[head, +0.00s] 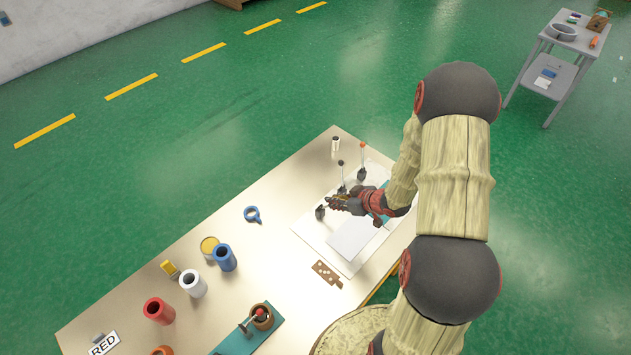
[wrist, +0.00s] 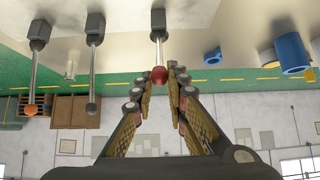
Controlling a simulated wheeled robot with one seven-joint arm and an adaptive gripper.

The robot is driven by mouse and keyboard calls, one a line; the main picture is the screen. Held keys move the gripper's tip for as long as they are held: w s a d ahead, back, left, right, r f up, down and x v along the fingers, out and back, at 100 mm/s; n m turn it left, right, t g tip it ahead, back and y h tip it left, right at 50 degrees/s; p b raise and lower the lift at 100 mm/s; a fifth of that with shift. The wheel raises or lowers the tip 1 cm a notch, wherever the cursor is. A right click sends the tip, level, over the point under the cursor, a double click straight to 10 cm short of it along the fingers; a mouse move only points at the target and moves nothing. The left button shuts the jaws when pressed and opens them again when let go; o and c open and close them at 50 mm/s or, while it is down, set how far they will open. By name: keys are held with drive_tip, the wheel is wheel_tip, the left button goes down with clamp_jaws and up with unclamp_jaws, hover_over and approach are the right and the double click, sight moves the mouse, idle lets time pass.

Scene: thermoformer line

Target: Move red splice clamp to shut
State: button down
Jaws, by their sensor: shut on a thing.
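The red splice clamp is a lever with a red ball knob (wrist: 158,75) on a grey rod and a dark base, seen in the wrist view. My gripper (wrist: 159,78) is shut on this knob, a finger on each side. In the head view my gripper (head: 334,202) is at the clamp's dark base (head: 320,211) on the white sheet; the knob is hidden there and the rod's exact tilt is unclear. Two like clamps stand beside it, with a black knob (head: 341,163) and an orange knob (head: 362,146), their rods roughly upright.
The table (head: 230,295) also bears a blue ring with a tab (head: 252,214), blue (head: 224,258), white (head: 193,284) and red (head: 159,311) cylinders, and a brown plate (head: 326,273). A grey cart (head: 552,77) stands far off. Green floor around the table is open.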

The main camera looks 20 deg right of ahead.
drive_tip(key=shift+s+d+f, duration=0.3)
drive_tip(key=shift+s+f, duration=0.3)
drive_tip(key=shift+s, duration=0.2)
drive_tip(key=shift+f, duration=0.1)
drive_tip(key=shift+s+d+f+b, duration=0.25)
drive_tip(key=shift+s+f+b, duration=0.2)
drive_tip(key=shift+s+f, duration=0.2)
drive_tip(key=shift+s+d+f+b, duration=0.25)
drive_tip(key=shift+s+f+b, duration=0.15)
drive_tip(key=shift+s+f, duration=0.25)
drive_tip(key=shift+w+f, duration=0.1)
drive_tip(key=shift+s+d+f+b, duration=0.1)
drive_tip(key=shift+s+f+b, duration=0.25)
drive_tip(key=shift+f, duration=0.25)
drive_tip(key=shift+s+d+f+b, duration=0.2)
drive_tip(key=shift+f+b, duration=0.15)
drive_tip(key=shift+f, duration=0.2)
drive_tip(key=shift+s+d+f+b, duration=0.1)
drive_tip(key=shift+s+f+b, duration=0.25)
drive_tip(key=shift+f, duration=0.25)
drive_tip(key=shift+s+d+f+b, duration=0.15)
drive_tip(key=shift+f+b, duration=0.45)
drive_tip(key=shift+f, duration=0.4)
drive_tip(key=shift+s+a+f+b, duration=0.1)
drive_tip(key=shift+f+b, duration=0.5)
drive_tip(key=shift+f, duration=0.35)
